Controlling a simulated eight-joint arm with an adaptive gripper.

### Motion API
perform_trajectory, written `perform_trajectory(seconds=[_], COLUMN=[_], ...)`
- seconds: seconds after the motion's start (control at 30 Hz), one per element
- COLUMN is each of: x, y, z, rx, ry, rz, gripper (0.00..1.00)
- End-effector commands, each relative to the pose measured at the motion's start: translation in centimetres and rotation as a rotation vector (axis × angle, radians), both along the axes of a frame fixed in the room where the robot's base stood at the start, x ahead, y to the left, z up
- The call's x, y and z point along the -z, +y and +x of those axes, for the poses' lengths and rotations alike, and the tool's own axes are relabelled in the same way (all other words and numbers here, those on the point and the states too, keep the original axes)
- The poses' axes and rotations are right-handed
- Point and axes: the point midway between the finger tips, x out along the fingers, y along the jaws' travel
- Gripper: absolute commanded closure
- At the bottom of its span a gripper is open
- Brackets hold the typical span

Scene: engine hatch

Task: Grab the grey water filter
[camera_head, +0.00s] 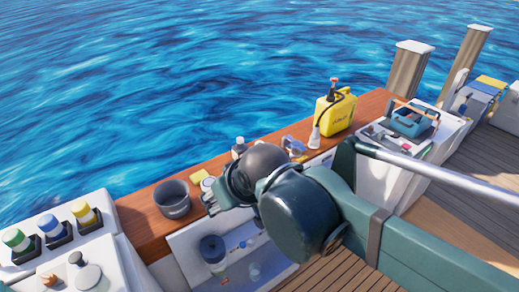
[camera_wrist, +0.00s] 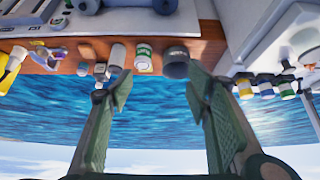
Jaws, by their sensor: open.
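My gripper (camera_wrist: 157,92) is open and empty, its two fingers spread in the wrist view, with the water beyond them. In the head view my gripper (camera_head: 212,202) is partly hidden by my own wrist and hangs near the ledge, above the open white hatch (camera_head: 182,251). A grey cylinder with a dark blue top (camera_head: 213,250) stands in the hatch below my gripper; it may be the water filter, but I cannot be sure. The upside-down wrist view shows only part of a grey-blue object (camera_wrist: 165,5) at its top edge, too cut off to identify.
A dark grey bucket (camera_head: 172,198) stands on the wooden ledge (camera_head: 146,222), left of my gripper; it also shows in the wrist view (camera_wrist: 176,64). A yellow jug (camera_head: 336,112) and a blue toolbox (camera_head: 411,122) stand farther right. Several coloured bottles (camera_head: 84,213) are at left.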

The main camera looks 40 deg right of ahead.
Motion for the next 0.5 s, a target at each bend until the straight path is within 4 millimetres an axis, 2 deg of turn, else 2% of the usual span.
perform_trajectory(seconds=[0.5], x=[-5.0], y=[-0.2], z=[0.4], rx=[0.011], ry=[0.004], rz=[0.002], gripper=[0.51])
